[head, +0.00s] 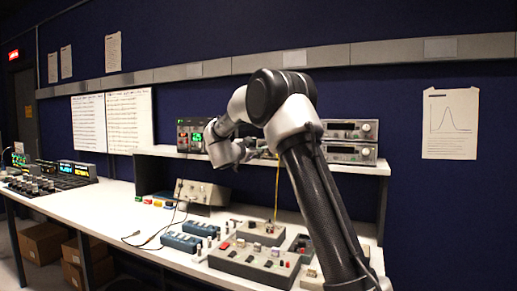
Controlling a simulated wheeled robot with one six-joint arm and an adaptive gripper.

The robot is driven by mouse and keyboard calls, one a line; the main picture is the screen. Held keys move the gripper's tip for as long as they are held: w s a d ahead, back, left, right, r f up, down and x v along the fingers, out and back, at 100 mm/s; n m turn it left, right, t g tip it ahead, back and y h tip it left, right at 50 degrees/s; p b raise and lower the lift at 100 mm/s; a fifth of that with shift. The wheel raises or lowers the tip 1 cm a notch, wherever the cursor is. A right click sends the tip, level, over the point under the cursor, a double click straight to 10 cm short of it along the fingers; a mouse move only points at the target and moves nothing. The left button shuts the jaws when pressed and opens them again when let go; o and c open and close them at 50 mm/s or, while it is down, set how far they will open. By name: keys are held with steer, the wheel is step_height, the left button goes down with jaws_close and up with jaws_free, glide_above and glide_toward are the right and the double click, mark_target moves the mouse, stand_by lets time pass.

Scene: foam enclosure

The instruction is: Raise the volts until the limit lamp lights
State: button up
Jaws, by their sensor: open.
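A dark instrument with green lit digits (191,135) stands on the raised shelf, left of my wrist. It looks like a power supply. Its volts knob and limit lamp are too small to make out, and my arm hides its right part. My gripper (262,150) is at shelf height, pointing right, just right of this instrument. It is small and partly covered by my own arm. It is open, and I see nothing held in it.
Two stacked grey instruments (350,141) stand on the shelf (160,151) at right. Below, the bench holds a grey-red control panel (252,263), blue blocks (181,243) and a beige box (204,193) with a black cable. A thin yellow cable (276,190) hangs beside my arm.

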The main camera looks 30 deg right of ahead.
mark_target(261, 146)
steer(key=shift+x, duration=1.25)
steer(key=shift+c, duration=0.2)
jaws_close()
steer(key=shift+m, duration=0.4)
steer(key=m, duration=0.3)
steer(key=shift+m, duration=2.3)
steer(key=shift+f, duration=0.1)
